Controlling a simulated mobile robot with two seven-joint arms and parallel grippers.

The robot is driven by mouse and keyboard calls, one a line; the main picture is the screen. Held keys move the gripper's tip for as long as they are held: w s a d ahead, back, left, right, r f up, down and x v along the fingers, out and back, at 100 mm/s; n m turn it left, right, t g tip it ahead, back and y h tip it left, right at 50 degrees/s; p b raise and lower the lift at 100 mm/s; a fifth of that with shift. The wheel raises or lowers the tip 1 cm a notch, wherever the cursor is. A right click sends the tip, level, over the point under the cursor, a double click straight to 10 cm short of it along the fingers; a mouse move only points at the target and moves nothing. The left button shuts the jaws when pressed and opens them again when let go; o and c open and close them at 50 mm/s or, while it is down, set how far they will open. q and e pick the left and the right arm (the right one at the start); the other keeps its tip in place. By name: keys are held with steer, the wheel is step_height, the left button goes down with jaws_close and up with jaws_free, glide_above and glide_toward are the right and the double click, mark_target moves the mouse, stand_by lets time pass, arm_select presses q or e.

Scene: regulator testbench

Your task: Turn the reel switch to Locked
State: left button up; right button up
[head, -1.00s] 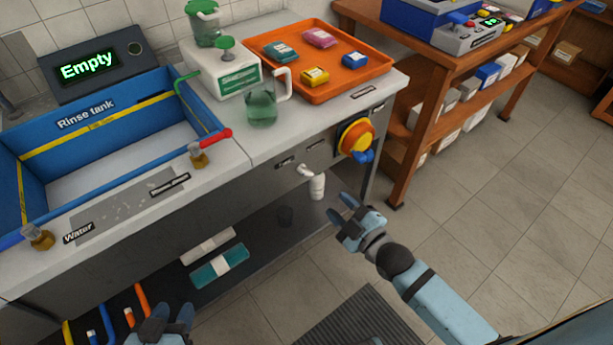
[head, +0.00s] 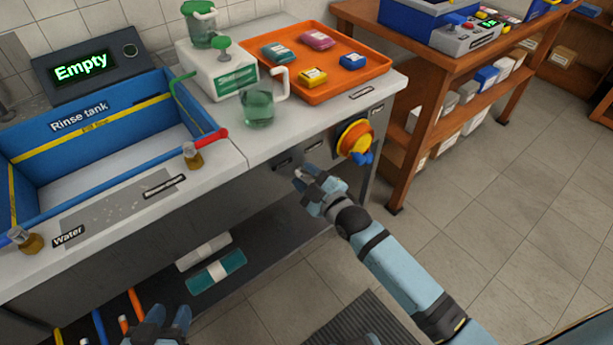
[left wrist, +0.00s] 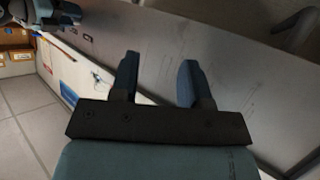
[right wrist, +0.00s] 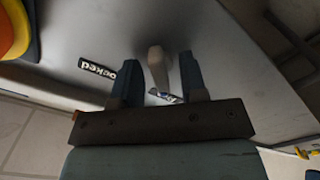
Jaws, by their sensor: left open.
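The reel switch (right wrist: 156,66) is a pale lever on the grey front panel, seen in the right wrist view; only its pale end (head: 299,173) shows in the head view. A label reading "Locked" (right wrist: 97,68) is on the panel to its left in the right wrist view. A second label (right wrist: 165,96) is partly hidden by the fingers. My right gripper (right wrist: 158,80) is open, its fingers on either side of the lever with visible gaps. My left gripper (head: 166,323) is open and empty, low by the bench; it also shows in its wrist view (left wrist: 158,78).
The yellow and orange reel (head: 353,138) with a blue part is on the panel right of the switch. Above are the worktop with a green-liquid jug (head: 257,110) and an orange tray (head: 375,70). A wooden shelf table (head: 425,125) stands at right. The floor beside it is clear.

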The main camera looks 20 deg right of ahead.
jaws_close()
